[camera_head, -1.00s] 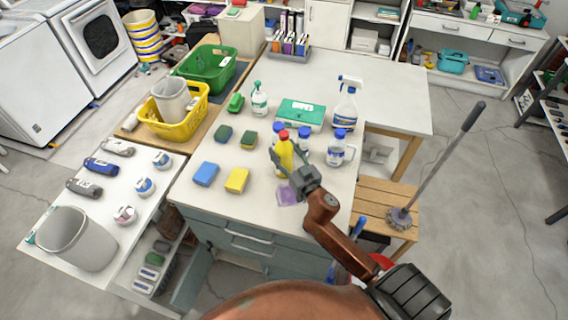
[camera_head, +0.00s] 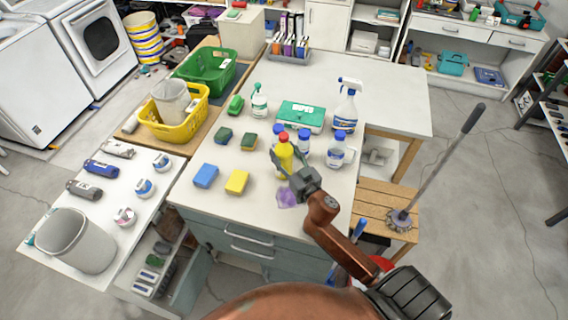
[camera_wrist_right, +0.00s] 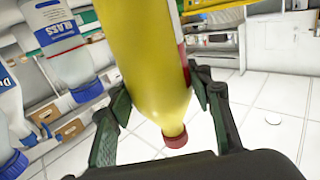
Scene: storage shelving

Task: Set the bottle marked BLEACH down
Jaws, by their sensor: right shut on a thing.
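A yellow bottle with a red cap (camera_head: 284,156) stands upright over the white counter (camera_head: 215,215), in front of two blue-capped bottles. Its marking cannot be read here. My right gripper (camera_head: 282,166) is shut on it. In the right wrist view the yellow bottle (camera_wrist_right: 150,60) fills the space between the two dark fingers (camera_wrist_right: 160,100), its red cap toward the camera's lower edge. Whether its base touches the counter cannot be told. My left gripper is not in view.
Blue-capped bottles (camera_head: 337,150) stand just right of and behind the held bottle. A yellow sponge (camera_head: 237,182), a blue sponge (camera_head: 206,175) and a purple cloth (camera_head: 287,198) lie nearby. A green wipes box (camera_head: 301,116) and a spray bottle (camera_head: 346,106) are behind.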

